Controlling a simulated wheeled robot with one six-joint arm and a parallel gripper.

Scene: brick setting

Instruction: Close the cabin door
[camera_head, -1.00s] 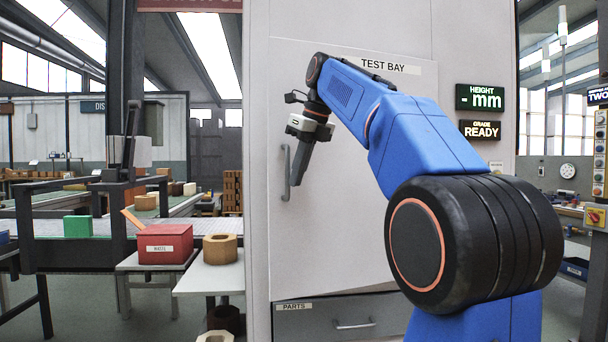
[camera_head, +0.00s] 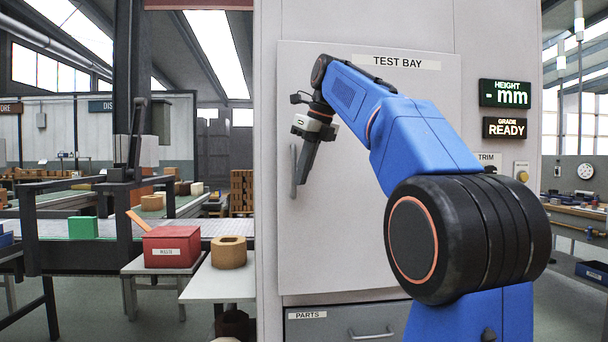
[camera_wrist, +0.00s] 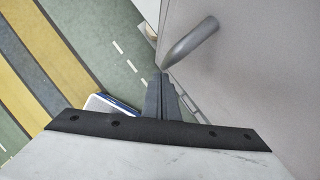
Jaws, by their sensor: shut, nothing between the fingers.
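The cabin door (camera_head: 345,220) is a pale grey panel labelled TEST BAY in the head view. It looks about flush with the cabin front, but I cannot tell whether it is fully shut. Its upright bar handle (camera_head: 294,172) is on the left side. My gripper (camera_head: 302,182) points down just right of the handle, in front of the panel, shut and empty. In the wrist view the shut fingers (camera_wrist: 163,95) are below the end of the handle (camera_wrist: 190,45), with a small gap seen between them. Whether the gripper touches the door is unclear.
Below the door is a drawer labelled PARTS (camera_head: 345,322). To the left, a red box (camera_head: 172,247) and a wooden block with a hole (camera_head: 229,252) stand on small tables. Display panels (camera_head: 505,93) are on the cabin's right. Floor shows at the right.

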